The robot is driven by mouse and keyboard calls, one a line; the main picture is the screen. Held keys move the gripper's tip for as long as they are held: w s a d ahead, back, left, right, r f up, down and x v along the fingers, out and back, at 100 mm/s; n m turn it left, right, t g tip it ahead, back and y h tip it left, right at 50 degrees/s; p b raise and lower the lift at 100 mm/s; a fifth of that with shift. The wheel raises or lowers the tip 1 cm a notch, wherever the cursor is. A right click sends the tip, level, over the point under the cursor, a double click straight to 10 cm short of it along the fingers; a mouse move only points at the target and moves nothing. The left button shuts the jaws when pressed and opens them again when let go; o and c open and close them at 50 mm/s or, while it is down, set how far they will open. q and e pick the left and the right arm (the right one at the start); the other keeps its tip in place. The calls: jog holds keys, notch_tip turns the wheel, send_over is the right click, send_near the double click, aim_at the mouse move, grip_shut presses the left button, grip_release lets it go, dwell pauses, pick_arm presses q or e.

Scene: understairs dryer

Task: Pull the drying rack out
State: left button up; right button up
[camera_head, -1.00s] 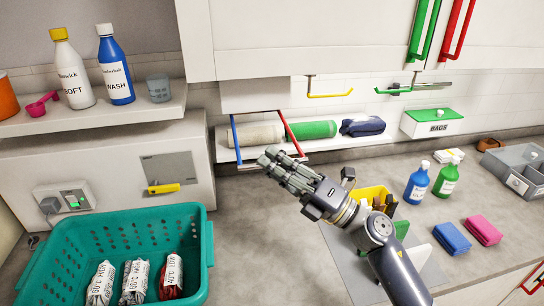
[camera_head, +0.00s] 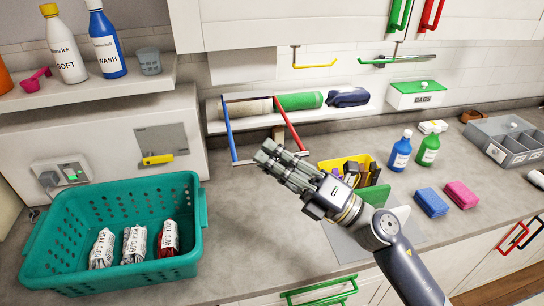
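The drying rack (camera_head: 227,128) is a thin frame below the small white cupboard box at the back. It has a blue side bar at the left, a red side bar at the right and a thin front bar. It reaches forward over the worktop. My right gripper (camera_head: 268,153) is at the middle of the front bar. Its fingers are close together around the bar and cover part of it; the exact contact is hidden. My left gripper is not in view.
A teal basket (camera_head: 60,220) with several packets stands at the front left. A yellow caddy (camera_head: 328,164) is close behind my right wrist. Rolled towels (camera_head: 300,101) lie on the shelf behind the rack. Bare worktop (camera_head: 240,210) lies below the gripper.

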jog(key=o, duration=0.4)
jog(key=shift+f, duration=0.1)
jog(key=v, duration=1.2)
jog(key=shift+w, duration=0.1)
